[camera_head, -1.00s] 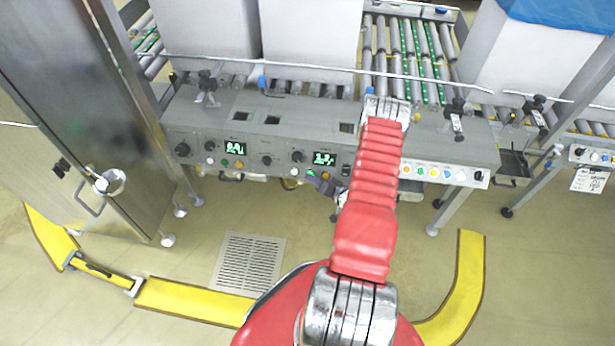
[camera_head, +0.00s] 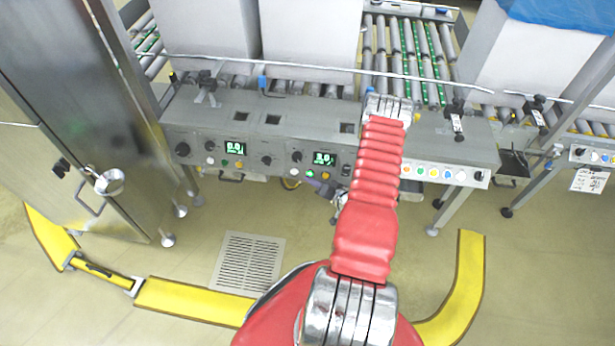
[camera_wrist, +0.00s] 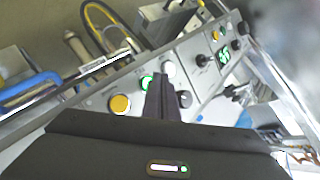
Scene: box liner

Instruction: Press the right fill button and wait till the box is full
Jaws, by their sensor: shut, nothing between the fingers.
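The grey control panel (camera_head: 265,120) holds a left display (camera_head: 235,148) and a right display (camera_head: 323,158), both lit green, with buttons below. In the wrist view, a lit green button (camera_wrist: 147,82) sits between a yellow button (camera_wrist: 120,103) and a white button (camera_wrist: 168,70). My gripper (camera_wrist: 162,92) is shut, its dark fingertips beside the green button and partly covering it. I cannot tell whether they touch it. In the head view my red arm hides most of the gripper. Two pale boxes (camera_head: 210,28) (camera_head: 310,32) stand behind the panel; their insides are out of view.
A row of coloured buttons (camera_head: 433,172) lies right of my arm. A steel cabinet (camera_head: 100,110) stands at left. Rollers (camera_head: 425,60) run behind the panel. Another box with a blue liner (camera_head: 560,12) is at right. Yellow floor rails (camera_head: 190,300) curve in front.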

